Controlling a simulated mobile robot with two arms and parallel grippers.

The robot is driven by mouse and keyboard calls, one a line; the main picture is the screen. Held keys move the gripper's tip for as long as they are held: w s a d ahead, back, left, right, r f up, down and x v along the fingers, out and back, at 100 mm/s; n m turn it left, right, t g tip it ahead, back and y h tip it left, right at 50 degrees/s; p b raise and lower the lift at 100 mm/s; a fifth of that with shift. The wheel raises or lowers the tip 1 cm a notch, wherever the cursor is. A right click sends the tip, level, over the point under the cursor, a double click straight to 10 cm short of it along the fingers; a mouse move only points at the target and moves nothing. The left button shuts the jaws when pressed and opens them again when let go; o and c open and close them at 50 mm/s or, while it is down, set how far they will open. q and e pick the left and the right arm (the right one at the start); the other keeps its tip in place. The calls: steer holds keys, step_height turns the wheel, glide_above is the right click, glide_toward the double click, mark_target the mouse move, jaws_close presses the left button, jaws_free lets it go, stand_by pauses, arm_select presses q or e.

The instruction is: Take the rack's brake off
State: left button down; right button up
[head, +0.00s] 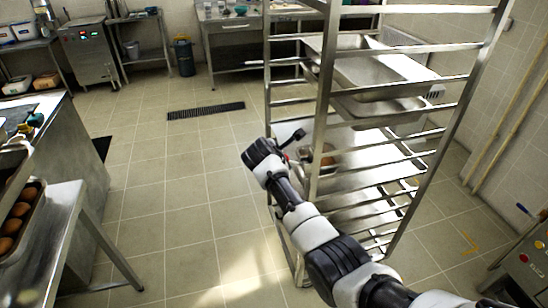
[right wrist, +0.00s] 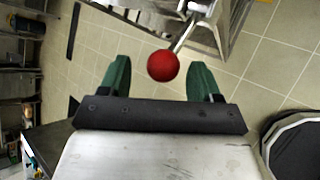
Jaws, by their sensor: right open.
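The tall metal rack (head: 325,100) stands right of centre in the head view. In the right wrist view a red ball knob (right wrist: 163,65) sits on a thin metal lever (right wrist: 186,32) that joins the rack's frame. My right gripper (right wrist: 160,78) is open, with one green finger on each side of the knob in the picture. I cannot tell whether the knob is fully between the fingers or just beyond them. In the head view my right gripper (head: 289,144) is beside the rack's near left post, and the knob is hardly visible there. My left gripper is out of view.
The rack holds metal trays and a deep pan (head: 375,70). A steel table with a tray of brown buns (head: 14,222) stands at the left. A floor drain (head: 206,111) lies in the open tiled floor left of the rack. A tiled wall is at the right.

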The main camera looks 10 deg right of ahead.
steer(key=b+v, duration=0.1)
steer(key=v, duration=0.9)
steer(key=shift+w+f, duration=0.1)
steer(key=s+d+f+m+g+y+b, duration=0.15)
steer(key=s+f, duration=0.45)
steer(key=f, duration=0.7)
steer(key=s+f+m+g+y, duration=0.15)
steer(key=s+f, duration=0.35)
steer(key=f, duration=0.8)
steer(key=s+d+f+m+y+b, duration=0.1)
steer(key=s+f+m, duration=0.35)
steer(key=f, duration=0.95)
steer(key=s+d+f+m+g+y, duration=0.1)
steer(key=s+f+m, duration=0.1)
steer(key=s+f, duration=0.7)
steer(key=s+d+f+m+g+y, duration=0.15)
steer(key=s+f, duration=0.35)
steer(key=s, duration=0.8)
steer(key=s+d+f+m, duration=0.2)
steer(key=s+f+m, duration=0.1)
steer(key=s, duration=0.7)
steer(key=s+d+f+m+g+b, duration=0.1)
steer(key=s+d+f+m, duration=0.1)
steer(key=s, duration=0.8)
steer(key=shift+d+f+m, duration=0.25)
steer(key=shift+f+m, duration=0.2)
steer(key=shift+m, duration=0.15)
